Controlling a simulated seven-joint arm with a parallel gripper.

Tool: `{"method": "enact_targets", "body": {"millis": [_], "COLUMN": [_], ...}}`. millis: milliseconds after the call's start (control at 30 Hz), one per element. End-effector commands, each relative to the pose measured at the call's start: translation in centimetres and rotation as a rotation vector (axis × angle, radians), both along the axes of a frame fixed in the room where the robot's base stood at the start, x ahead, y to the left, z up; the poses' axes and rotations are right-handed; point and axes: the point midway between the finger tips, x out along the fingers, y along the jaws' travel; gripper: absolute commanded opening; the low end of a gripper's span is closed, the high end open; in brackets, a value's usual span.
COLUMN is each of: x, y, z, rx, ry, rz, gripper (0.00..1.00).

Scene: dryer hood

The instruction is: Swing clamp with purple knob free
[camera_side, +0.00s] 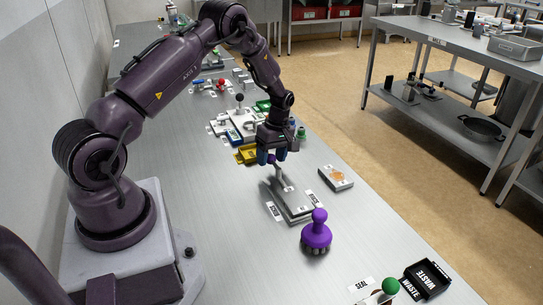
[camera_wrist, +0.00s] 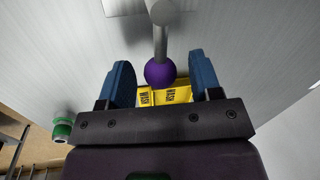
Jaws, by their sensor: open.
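The clamp is a grey lever arm (camera_side: 279,177) rising from a grey base plate (camera_side: 295,211). Its purple knob (camera_side: 271,159) is at the raised end. In the wrist view the purple knob (camera_wrist: 159,73) sits at the end of the grey lever (camera_wrist: 160,42), which runs to a round grey end at the top. My gripper (camera_side: 272,157) is above the plate, at the knob. Its blue fingers are open, one on each side of the knob, with a gap to each in the wrist view (camera_wrist: 162,78). The clamp's pivot is too small to make out.
A purple-handled brush (camera_side: 317,232) stands just in front of the plate. A grey box with an orange mark (camera_side: 337,178) lies to the right. A yellow WASH tray (camera_side: 247,154) is behind the gripper. A black WASTE tray (camera_side: 427,280) is near the front edge. The bench left of the plate is clear.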

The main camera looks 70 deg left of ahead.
Motion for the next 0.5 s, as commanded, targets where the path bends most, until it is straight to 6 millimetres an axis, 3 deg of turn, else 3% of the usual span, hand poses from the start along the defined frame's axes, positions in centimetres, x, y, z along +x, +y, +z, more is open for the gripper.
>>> {"method": "enact_targets", "body": {"millis": [67, 333, 500], "x": [0.00, 0.01, 0.04], "y": [0.00, 0.00, -0.01], "z": [0.01, 0.04, 0.05], "rx": [0.000, 0.000, 0.000], "ry": [0.000, 0.000, 0.000], "rz": [0.000, 0.000, -0.005], "gripper": [0.58, 0.00, 0.00]}}
